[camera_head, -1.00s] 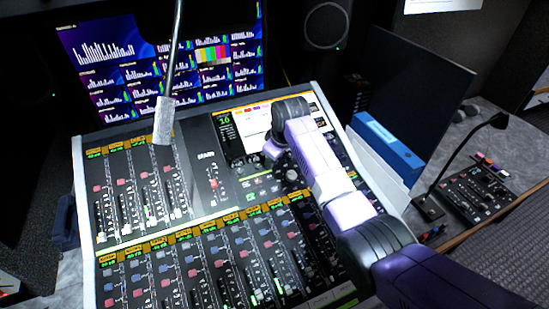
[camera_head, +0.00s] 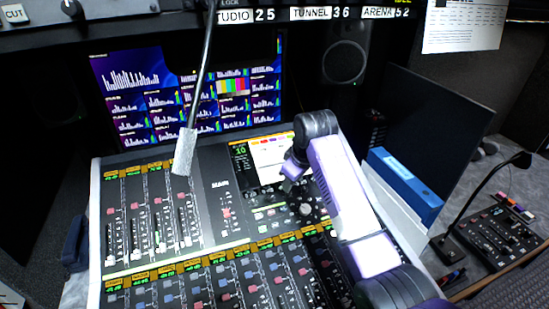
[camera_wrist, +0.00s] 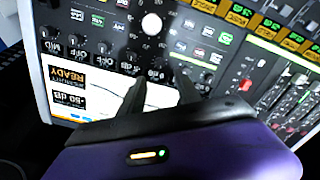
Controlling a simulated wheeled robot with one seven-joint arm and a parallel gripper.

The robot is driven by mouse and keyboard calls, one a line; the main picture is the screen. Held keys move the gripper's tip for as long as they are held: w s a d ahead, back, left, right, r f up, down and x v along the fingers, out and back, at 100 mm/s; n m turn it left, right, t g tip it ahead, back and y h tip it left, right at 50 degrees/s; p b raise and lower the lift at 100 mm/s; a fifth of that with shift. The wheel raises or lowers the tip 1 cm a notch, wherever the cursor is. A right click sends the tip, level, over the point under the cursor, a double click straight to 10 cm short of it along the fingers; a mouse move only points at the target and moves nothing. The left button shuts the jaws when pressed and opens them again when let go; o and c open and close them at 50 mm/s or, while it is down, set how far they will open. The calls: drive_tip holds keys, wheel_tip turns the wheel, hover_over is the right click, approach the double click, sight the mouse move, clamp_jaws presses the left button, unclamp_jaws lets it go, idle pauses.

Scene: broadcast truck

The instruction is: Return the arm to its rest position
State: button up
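My purple and white arm (camera_head: 345,190) reaches from the lower right over the mixing console (camera_head: 215,222). Its dark end, my gripper (camera_head: 292,172), hangs in front of the console's small screen (camera_head: 268,153); its fingers are hard to make out in the head view. In the wrist view, my gripper (camera_wrist: 162,88) shows two dark fingers standing apart with nothing between them. Knobs and lit buttons of the console lie beyond the fingertips. I cannot tell how large the gap to the panel is.
A gooseneck microphone (camera_head: 187,150) hangs over the faders. A dark monitor panel (camera_head: 435,125) and blue binder (camera_head: 405,180) stand right of my arm. A second gooseneck (camera_head: 480,195) and small control box (camera_head: 503,235) sit farther right. A multi-graph display (camera_head: 185,90) is behind.

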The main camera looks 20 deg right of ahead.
drive_tip(key=w+r+m+t, duration=0.2)
drive_tip(key=w+r+t, duration=0.3)
drive_tip(key=w+r, duration=0.1)
drive_tip(key=s+a+f+m+t, duration=0.2)
drive_tip(key=s+t, duration=0.2)
drive_tip(key=s, duration=0.6)
drive_tip(key=s+a+f+m+t, duration=0.2)
drive_tip(key=s+f+t, duration=0.1)
drive_tip(key=s, duration=0.7)
drive_tip(key=s+a+g+b, duration=0.1)
drive_tip(key=s, duration=3.8)
drive_tip(key=shift+a+g, duration=0.3)
drive_tip(key=shift+g, duration=0.1)
